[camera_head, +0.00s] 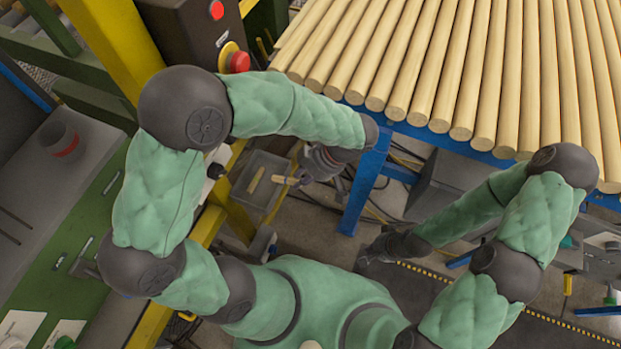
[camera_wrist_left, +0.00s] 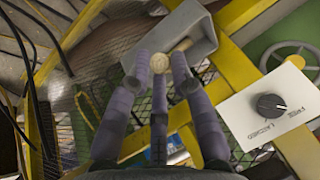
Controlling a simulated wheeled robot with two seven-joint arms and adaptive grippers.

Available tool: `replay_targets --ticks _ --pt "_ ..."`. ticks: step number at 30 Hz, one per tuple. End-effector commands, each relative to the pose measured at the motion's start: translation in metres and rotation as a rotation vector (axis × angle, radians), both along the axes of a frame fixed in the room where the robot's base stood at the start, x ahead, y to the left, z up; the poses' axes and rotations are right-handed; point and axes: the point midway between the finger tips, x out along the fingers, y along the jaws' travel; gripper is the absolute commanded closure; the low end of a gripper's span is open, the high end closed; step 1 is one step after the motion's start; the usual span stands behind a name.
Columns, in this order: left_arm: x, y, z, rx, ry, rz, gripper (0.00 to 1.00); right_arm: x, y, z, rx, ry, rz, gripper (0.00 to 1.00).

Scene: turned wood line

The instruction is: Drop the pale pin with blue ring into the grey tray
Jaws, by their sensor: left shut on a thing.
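My left gripper (camera_head: 298,180) is shut on a pale pin (camera_head: 284,180), which sticks out to the left of the fingers. In the left wrist view the pin (camera_wrist_left: 160,62) shows end-on between the fingertips (camera_wrist_left: 160,75). I cannot make out a blue ring on it. The grey tray (camera_head: 241,194) is just left of the gripper, and the pin's free end is over or near its right side. The tray (camera_wrist_left: 203,38) also shows beyond the fingers. Another pale pin (camera_head: 256,180) lies inside it. My right gripper (camera_head: 366,260) is low at centre; its fingers are unclear.
A rack of pale wooden rods (camera_head: 450,70) fills the upper right, on a blue frame (camera_head: 362,185). A yellow post (camera_head: 118,45) and a red emergency button (camera_head: 239,61) stand at upper left. A white panel with a black knob (camera_wrist_left: 270,105) is near the tray.

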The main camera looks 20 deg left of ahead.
Motion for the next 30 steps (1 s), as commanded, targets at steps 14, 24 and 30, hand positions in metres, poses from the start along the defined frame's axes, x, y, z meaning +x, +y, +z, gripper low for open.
replay_targets --ticks 14,24,30 --pt "0.002 0.032 -0.008 -0.001 0.001 0.002 0.94 0.0 0.0 -0.004 0.0 0.0 0.0 1.0" --pt "0.004 0.054 -0.012 0.0 0.0 0.001 0.94 0.0 0.0 -0.006 0.0 0.0 0.0 1.0" --pt "0.004 0.061 -0.014 -0.001 0.001 0.002 0.94 0.0 0.0 -0.006 0.0 0.0 0.0 1.0"
